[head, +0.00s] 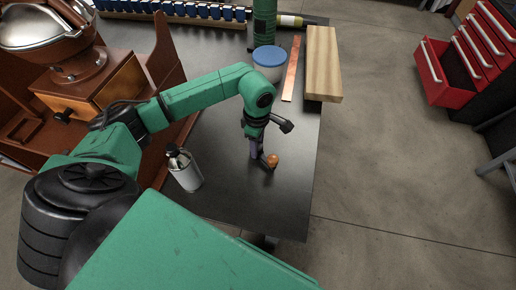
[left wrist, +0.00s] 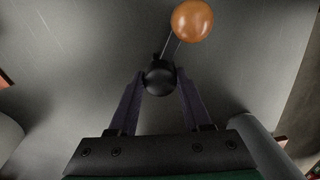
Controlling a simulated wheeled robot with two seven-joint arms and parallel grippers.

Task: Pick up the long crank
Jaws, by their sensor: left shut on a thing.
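The crank (left wrist: 175,48) shows in the left wrist view as a thin metal rod with a black round end and an orange-brown wooden knob (left wrist: 192,20). My left gripper (left wrist: 160,88) is shut on the black end, which sits between its fingertips. In the head view the left gripper (head: 260,160) points down at the dark tabletop, and the wooden knob (head: 272,161) shows just beside its fingertips. The rod is mostly hidden there. I cannot tell whether the crank touches the table. My right gripper is not in view.
A silver bottle (head: 186,172) stands left of the left gripper. A blue-lidded jar (head: 269,64), a copper strip (head: 291,70) and a wooden block (head: 322,60) are farther back. A brown wooden machine (head: 110,80) is at left. The front table area (head: 245,205) is clear.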

